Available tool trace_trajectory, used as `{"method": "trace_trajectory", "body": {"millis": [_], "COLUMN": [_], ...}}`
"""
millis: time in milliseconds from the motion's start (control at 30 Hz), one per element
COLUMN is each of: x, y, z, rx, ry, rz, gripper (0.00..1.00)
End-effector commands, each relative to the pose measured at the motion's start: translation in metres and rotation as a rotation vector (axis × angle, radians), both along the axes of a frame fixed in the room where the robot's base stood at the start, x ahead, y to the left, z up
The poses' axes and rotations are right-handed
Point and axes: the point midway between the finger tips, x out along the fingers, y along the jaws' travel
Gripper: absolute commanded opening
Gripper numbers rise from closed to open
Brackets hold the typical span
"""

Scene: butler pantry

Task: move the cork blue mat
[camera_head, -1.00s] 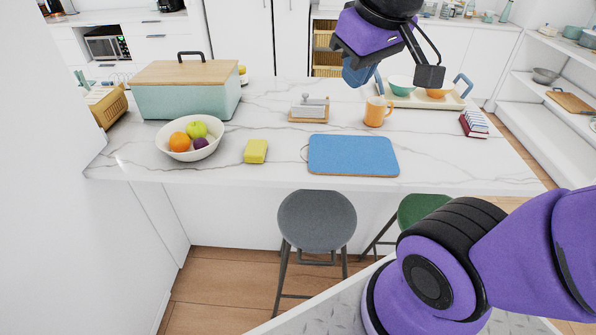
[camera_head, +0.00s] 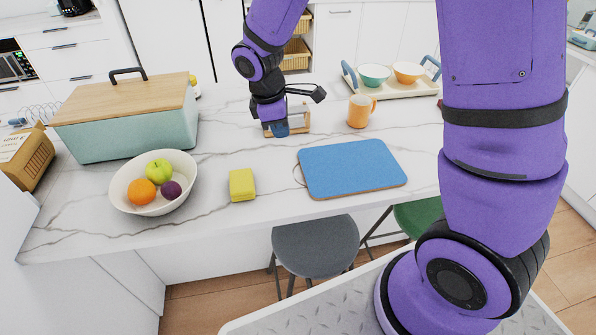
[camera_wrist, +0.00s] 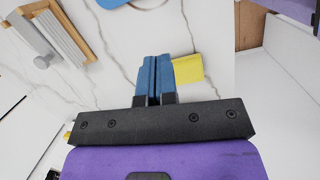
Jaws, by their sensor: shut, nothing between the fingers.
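The blue mat (camera_head: 350,168), with a cork-brown edge and a small loop at its left side, lies flat on the marble counter near its front edge. Only a sliver of the mat (camera_wrist: 150,4) shows at the top of the wrist view. My gripper (camera_head: 280,131) is over the counter, left of and behind the mat, clear of it. Its blue fingers (camera_wrist: 154,78) are together with nothing between them.
A yellow sponge (camera_head: 242,184) lies left of the mat, beside a fruit bowl (camera_head: 124,190). An orange mug (camera_head: 359,112) stands behind the mat. A wooden-based item (camera_head: 302,122) is partly hidden by my gripper. A teal box (camera_head: 130,132) stands at left.

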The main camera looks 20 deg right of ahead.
Motion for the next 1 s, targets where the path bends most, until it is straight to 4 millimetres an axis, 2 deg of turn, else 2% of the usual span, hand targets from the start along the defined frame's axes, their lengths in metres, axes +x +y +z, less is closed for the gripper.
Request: {"method": "trace_trajectory", "body": {"millis": [33, 133, 367, 567, 1000], "x": [0.002, 0.005, 0.008, 0.006, 0.002], "y": [0.006, 0.014, 0.021, 0.016, -0.003], "z": [-0.015, -0.036, -0.059, -0.081, -0.157], "rx": [-0.009, -0.020, -0.029, -0.031, -0.031], "ry": [0.025, 0.058, 0.089, 0.093, 0.093], "rz": [0.039, 0.102, 0.167, 0.169, 0.167], "gripper": [0.00, 0.00, 0.00, 0.00, 0.00]}}
